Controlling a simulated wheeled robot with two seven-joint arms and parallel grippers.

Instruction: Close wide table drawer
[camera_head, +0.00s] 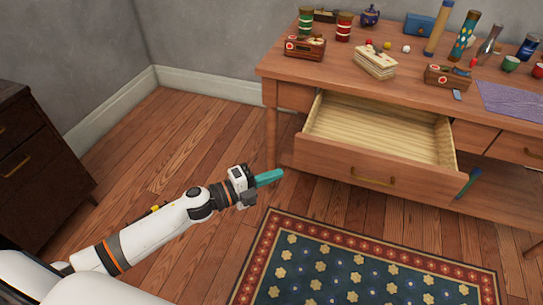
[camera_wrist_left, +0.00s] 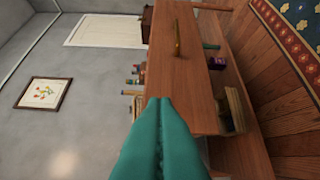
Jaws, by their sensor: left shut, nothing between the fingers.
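The wide table drawer (camera_head: 378,178) is pulled well out of the wooden table (camera_head: 330,72). It is empty, with a pale ribbed inside and a brass handle (camera_head: 373,180) on its front. My left gripper (camera_head: 270,178) has teal fingers, shut and empty. In the head view it is left of the drawer front's left end, with a gap in the picture. In the left wrist view the shut fingers (camera_wrist_left: 158,102) point toward the brown wooden front (camera_wrist_left: 180,75); touching cannot be told. My right gripper is not seen.
Jars, a teapot (camera_head: 370,15), boxes and a stack of cards (camera_head: 375,64) stand on the tabletop. A patterned rug (camera_head: 355,262) lies in front, and a dark cabinet (camera_head: 38,165) stands at left. The floor between cabinet and table is clear.

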